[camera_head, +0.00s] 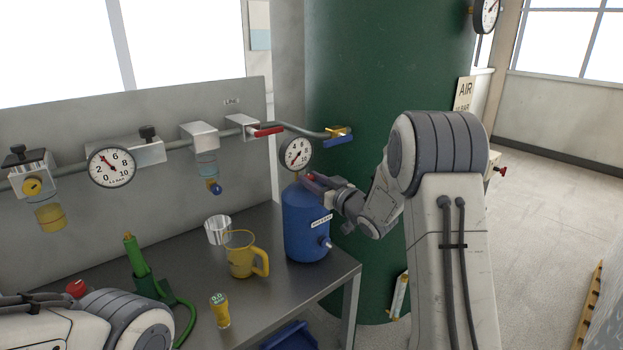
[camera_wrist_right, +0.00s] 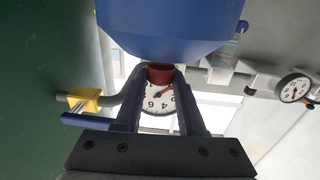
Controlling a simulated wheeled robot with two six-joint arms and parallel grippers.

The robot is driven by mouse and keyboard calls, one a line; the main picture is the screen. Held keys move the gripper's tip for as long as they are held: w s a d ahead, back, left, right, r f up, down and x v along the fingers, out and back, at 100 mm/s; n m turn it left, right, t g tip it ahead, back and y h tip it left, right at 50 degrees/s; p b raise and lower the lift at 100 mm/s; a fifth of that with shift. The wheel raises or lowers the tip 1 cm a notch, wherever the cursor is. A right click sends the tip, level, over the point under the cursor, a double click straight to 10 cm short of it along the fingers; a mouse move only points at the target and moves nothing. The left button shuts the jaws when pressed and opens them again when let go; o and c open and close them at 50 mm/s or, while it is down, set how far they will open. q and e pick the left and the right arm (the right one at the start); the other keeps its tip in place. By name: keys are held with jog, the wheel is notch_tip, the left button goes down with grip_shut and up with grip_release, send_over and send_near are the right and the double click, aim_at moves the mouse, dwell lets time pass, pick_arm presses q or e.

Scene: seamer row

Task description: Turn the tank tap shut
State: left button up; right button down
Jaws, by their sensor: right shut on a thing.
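A blue tank (camera_head: 306,222) with a pale label and a small metal outlet stands at the bench's right edge. A red knob (camera_wrist_right: 160,73) is at its top. My right gripper (camera_head: 314,182) is at the tank's top, shut on this red knob; its fingertips (camera_wrist_right: 160,80) show on either side in the right wrist view. They hide most of the knob in the head view. A tap with a yellow body and blue lever (camera_head: 338,138) is on the pipe by the green tank (camera_head: 385,75), apart from the gripper. My left gripper is out of view.
A gauge (camera_head: 297,153) stands just behind the gripper. A red lever (camera_head: 264,131) is on the wall pipe. A yellow jug (camera_head: 241,255), metal cup (camera_head: 217,230), yellow canister (camera_head: 220,311) and green tool (camera_head: 140,265) stand on the bench (camera_head: 285,298).

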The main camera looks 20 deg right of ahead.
jog(key=n+g+y+p, duration=0.1)
jog(key=y, duration=0.1)
jog(key=n+g+y+p, duration=0.1)
jog(key=n+y, duration=0.1)
jog(key=n+g+y+p, duration=0.1)
jog(key=y, duration=0.1)
jog(key=shift+w+d+r, duration=0.15)
jog(key=shift+d, duration=0.25)
jog(key=n+g+y+p, duration=0.1)
jog(key=n+g+y, duration=0.1)
jog(key=shift+w+d+n+g+y, duration=0.1)
jog(key=shift+n+g+y, duration=0.2)
jog(key=shift+n+g+y+p, duration=0.4)
jog(key=shift+n+g+y, duration=0.35)
jog(key=shift+g, duration=0.25)
jog(key=shift+w, duration=0.1)
jog(key=c, duration=0.5)
grip_release()
